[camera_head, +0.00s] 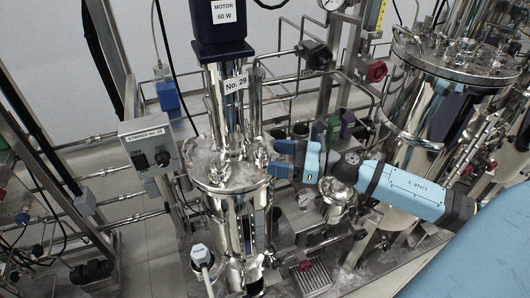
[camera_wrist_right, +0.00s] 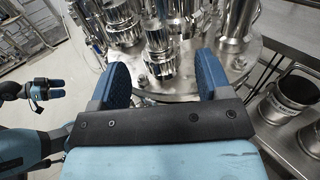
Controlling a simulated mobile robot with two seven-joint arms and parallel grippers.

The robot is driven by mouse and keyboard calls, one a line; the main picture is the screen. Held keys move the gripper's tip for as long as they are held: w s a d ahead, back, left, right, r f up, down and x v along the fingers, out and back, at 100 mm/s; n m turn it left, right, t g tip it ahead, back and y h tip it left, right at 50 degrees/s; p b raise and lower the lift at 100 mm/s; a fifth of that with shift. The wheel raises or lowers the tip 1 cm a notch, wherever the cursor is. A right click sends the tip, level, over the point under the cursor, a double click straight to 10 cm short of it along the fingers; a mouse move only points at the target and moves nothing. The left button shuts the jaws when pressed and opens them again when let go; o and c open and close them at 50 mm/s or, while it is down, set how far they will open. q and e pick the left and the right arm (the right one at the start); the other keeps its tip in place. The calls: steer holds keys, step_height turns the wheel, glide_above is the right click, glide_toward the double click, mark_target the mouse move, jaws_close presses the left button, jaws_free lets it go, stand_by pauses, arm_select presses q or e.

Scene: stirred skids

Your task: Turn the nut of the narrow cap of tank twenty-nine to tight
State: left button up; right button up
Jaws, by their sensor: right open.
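Tank No. 29 (camera_head: 240,225) is a shiny steel vessel below a dark motor marked 60 W (camera_head: 218,20). Its round lid (camera_head: 205,172) carries several steel fittings. My right gripper (camera_head: 277,158) is at the right edge of this lid, fingers pointing left. In the right wrist view its two blue fingers (camera_wrist_right: 160,60) are wide apart. A ridged steel fitting (camera_wrist_right: 158,64) shows between them, with nothing clamped. A small bolt-like part (camera_wrist_right: 142,80) shows beside it on the lid. I cannot tell which fitting is the narrow cap. My left gripper (camera_wrist_right: 48,88) is far from the lid.
A stirrer control box (camera_head: 148,142) stands left of the tank. A second steel tank (camera_head: 420,110) stands at the right. Pipes and valves crowd behind. A steel pot (camera_wrist_right: 285,95) is at the right in the wrist view. Floor shows at the left.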

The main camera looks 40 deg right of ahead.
mark_target(265, 152)
steer(key=shift+p+x, duration=0.3)
steer(key=shift+x, duration=1.5)
steer(key=c, duration=0.9)
